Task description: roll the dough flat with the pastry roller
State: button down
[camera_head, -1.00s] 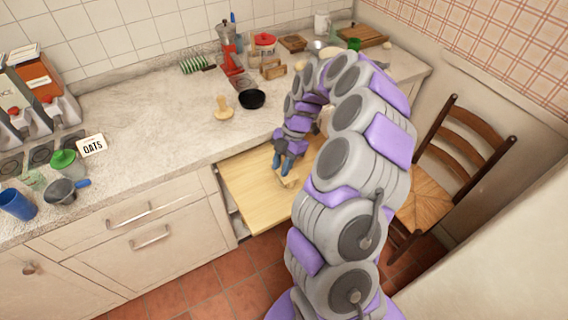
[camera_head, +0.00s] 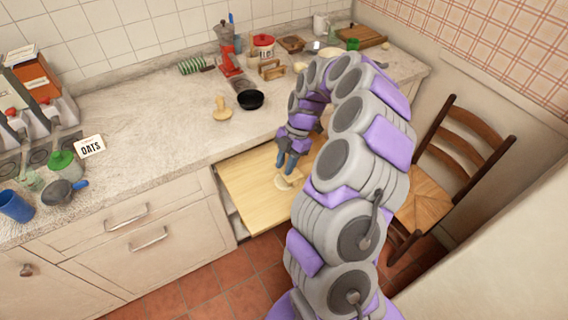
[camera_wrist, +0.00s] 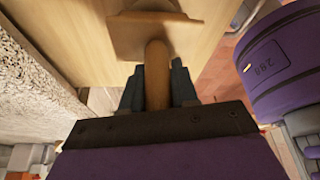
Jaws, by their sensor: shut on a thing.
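My gripper (camera_head: 289,165) is over the pull-out wooden board (camera_head: 246,192) in the head view. In the wrist view, my gripper (camera_wrist: 157,88) is shut on the brown wooden handle of the pastry roller (camera_wrist: 157,62). The roller's wider wooden head (camera_wrist: 155,32) lies beyond the fingertips, over the board. A pale, roundish patch of dough (camera_head: 282,184) lies on the board just below my fingers in the head view. A pale edge of it also shows at the top of the wrist view (camera_wrist: 146,4). Whether the roller touches the dough is hard to tell.
On the counter stand a wooden tool with an upright handle (camera_head: 222,110), a black bowl (camera_head: 250,100) and a red coffee maker (camera_head: 229,52). A wooden chair (camera_head: 462,160) stands right of my arm. The left part of the board is clear.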

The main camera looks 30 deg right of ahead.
jog(key=shift+r, duration=0.15)
notch_tip(320, 180, up, 7)
jog(key=p, duration=0.1)
dwell(0.6)
dwell(0.4)
